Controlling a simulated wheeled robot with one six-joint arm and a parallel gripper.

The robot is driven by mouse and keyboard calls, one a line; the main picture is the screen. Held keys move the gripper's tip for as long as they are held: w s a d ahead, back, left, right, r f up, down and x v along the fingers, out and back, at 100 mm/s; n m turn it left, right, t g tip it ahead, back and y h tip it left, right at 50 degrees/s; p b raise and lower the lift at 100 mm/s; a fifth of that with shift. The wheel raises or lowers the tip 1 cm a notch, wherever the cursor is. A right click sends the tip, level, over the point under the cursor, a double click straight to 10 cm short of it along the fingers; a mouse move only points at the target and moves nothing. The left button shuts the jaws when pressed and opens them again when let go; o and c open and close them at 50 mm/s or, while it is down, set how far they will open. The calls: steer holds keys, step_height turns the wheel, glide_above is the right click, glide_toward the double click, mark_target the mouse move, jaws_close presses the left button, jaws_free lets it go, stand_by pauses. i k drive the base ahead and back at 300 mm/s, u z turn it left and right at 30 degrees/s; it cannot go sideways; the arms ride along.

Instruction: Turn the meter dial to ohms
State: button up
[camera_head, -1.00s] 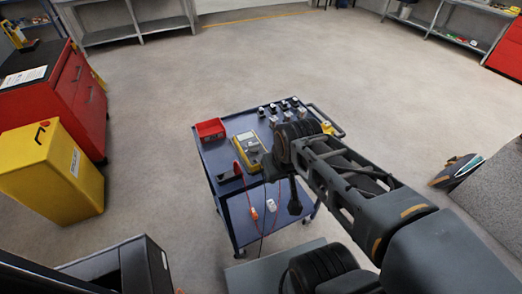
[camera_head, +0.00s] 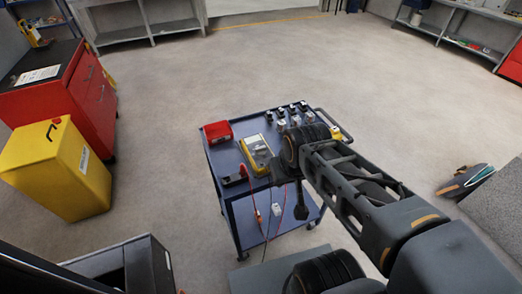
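The yellow meter (camera_head: 257,154) lies on the top of the blue cart (camera_head: 229,157), with a pale face toward its far end. Its dial is too small to make out, and my arm is close to its right side. My arm reaches in from the lower right over the cart's right part. My gripper (camera_head: 301,212) seems to hang downward at the cart's near edge, dark and small, to the right of and nearer than the meter. Its fingers cannot be made out.
A red bin (camera_head: 218,132) sits at the cart's far left corner. Several small dark and white items (camera_head: 292,110) stand along the far right edge. A dark holder (camera_head: 235,179) and red and dark leads lie near the front. A yellow bin (camera_head: 58,168) and red cabinet (camera_head: 68,92) stand left.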

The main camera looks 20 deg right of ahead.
mark_target(261, 150)
steer(key=k, duration=0.4)
steer(key=z, duration=0.6)
steer(key=i, duration=0.75)
steer(key=u, duration=1.25)
